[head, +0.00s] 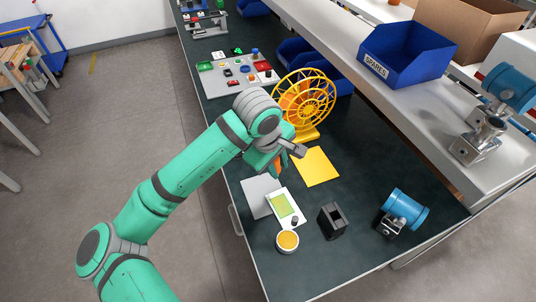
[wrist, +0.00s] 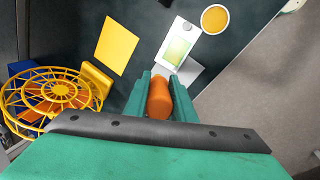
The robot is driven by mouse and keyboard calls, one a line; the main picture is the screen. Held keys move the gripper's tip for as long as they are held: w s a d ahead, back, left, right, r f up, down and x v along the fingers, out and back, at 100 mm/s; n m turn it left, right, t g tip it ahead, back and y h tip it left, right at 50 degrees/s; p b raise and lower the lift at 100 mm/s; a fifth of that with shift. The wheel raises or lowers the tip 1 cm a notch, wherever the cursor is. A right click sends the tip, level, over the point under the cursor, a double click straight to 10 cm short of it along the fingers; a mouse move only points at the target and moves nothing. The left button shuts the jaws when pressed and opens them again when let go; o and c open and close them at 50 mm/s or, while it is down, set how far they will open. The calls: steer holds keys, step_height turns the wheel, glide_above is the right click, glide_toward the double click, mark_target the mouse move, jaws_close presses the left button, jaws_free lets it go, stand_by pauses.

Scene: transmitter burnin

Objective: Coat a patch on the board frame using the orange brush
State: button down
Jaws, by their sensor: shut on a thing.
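The orange brush (wrist: 159,98) is between the two green fingers of my gripper (wrist: 162,85), which is shut on its handle. In the head view my gripper (head: 276,166) hangs over the bench with a bit of orange showing; the brush's bristle end is not clear. The board frame (head: 273,196) looks like a white panel with a yellow-green patch (head: 282,205), lying partly over a grey plate (head: 254,190). In the wrist view the white panel (wrist: 166,53) is just beyond the fingertips. I cannot tell whether the brush touches it.
A round pot with a yellow-orange top (head: 288,241) and a black holder (head: 333,222) stand near the board. A yellow sheet (head: 315,167), a yellow spoked wheel (head: 312,88) and a blue cylinder device (head: 405,209) are around. The blue SPARES bin (head: 408,58) is on the raised shelf.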

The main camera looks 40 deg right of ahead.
steer(key=shift+w+f, duration=0.1)
steer(key=shift+f, duration=0.4)
step_height(320, 180, down, 4)
stand_by(0.4)
